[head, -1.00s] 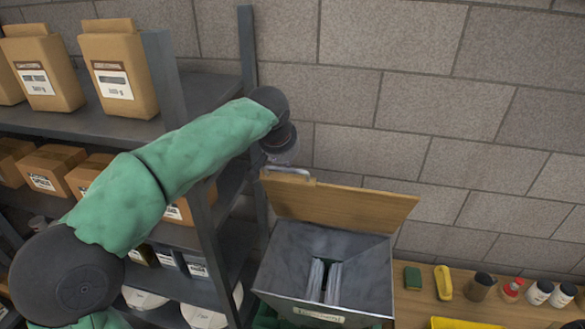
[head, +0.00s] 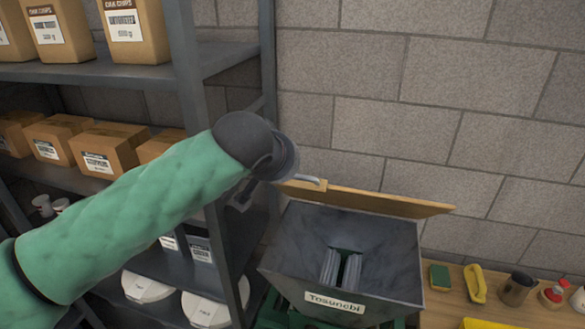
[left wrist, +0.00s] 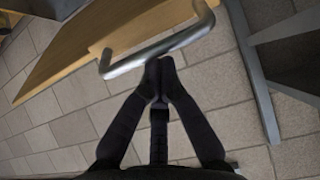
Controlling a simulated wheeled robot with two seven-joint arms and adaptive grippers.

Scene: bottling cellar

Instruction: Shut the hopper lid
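The grey hopper (head: 390,255) stands open, with a "Tosunobi" label on its front. Its wooden lid (head: 385,203) is raised at the back rim and looks like a thin slanted strip. A grey metal handle (head: 308,182) sits at the lid's left end. In the left wrist view the handle (left wrist: 150,52) crosses close beyond my left gripper (left wrist: 160,68). The gripper's fingertips are together, with nothing seen between them; I cannot tell whether they touch the handle. In the head view my left arm reaches the handle's left side, mostly hiding the gripper. My right gripper is not in view.
A dark shelf rack (head: 190,110) with boxes stands close on the left. A wooden bench (head: 450,300) at the right holds a green sponge (head: 440,277), a yellow brush (head: 475,284), a dark mug (head: 517,288) and bottles. A block wall is behind.

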